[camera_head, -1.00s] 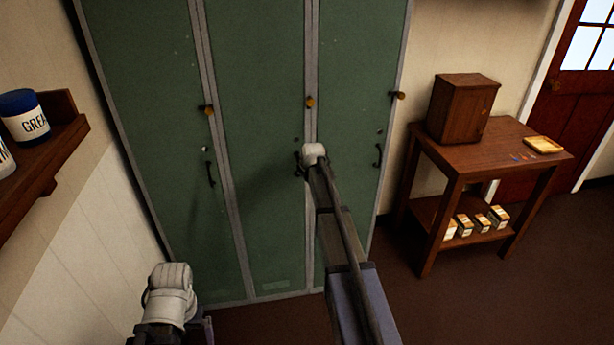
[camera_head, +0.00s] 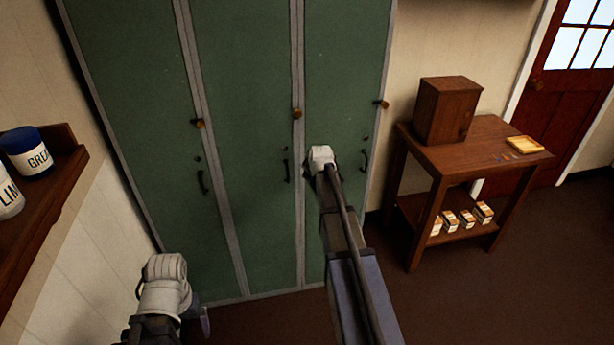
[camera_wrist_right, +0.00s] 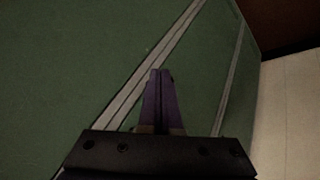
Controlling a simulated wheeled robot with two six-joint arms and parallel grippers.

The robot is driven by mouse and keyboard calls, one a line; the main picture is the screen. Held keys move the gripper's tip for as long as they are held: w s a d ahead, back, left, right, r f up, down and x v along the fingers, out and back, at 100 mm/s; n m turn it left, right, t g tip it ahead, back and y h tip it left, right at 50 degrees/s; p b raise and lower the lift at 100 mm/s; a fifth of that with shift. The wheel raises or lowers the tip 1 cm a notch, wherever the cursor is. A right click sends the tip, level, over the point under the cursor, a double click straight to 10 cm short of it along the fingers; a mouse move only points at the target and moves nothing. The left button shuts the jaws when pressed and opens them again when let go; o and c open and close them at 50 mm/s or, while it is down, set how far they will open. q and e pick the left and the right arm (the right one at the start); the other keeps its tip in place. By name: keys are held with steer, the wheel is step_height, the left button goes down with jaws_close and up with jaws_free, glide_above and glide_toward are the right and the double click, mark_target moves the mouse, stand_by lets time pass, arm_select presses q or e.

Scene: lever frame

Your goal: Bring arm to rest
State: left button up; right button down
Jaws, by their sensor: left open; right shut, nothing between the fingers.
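My right arm (camera_head: 345,235) reaches up the middle of the head view, its white joint in front of the right green locker door (camera_head: 345,70). In the right wrist view my right gripper (camera_wrist_right: 160,72) is shut and empty, its two purple fingers side by side against a backdrop of green door and grey frame strip. I cannot tell whether it touches. My left arm's white joint (camera_head: 165,285) is at the lower left. My left gripper (camera_head: 205,321) shows only partly beside it, open; what lies between its fingers is hidden.
The lockers have dark handles (camera_head: 286,170) and brass knobs (camera_head: 297,113). A wall shelf (camera_head: 58,205) with a grease can (camera_head: 27,155) is at the left. A wooden table (camera_head: 480,150) with a cabinet (camera_head: 446,110) stands right. The brown floor (camera_head: 480,300) is clear at lower right.

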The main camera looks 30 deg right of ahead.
steer(key=s+a+f+g+y, duration=0.15)
steer(key=s+a, duration=0.45)
steer(key=a, duration=0.6)
steer(key=s+a+f+g+y, duration=0.15)
steer(key=s+a, duration=0.35)
steer(key=a, duration=0.8)
steer(key=s+a+g+h, duration=0.1)
steer(key=s+a+g, duration=0.1)
steer(key=s+a, duration=0.4)
steer(key=s+a+f+m+g+h, duration=0.1)
steer(key=s+a+g, duration=0.1)
steer(key=s+a, duration=0.5)
steer(key=s, duration=0.6)
steer(key=shift+s+f, duration=0.2)
steer(key=shift+s, duration=0.2)
steer(key=shift+a, duration=0.1)
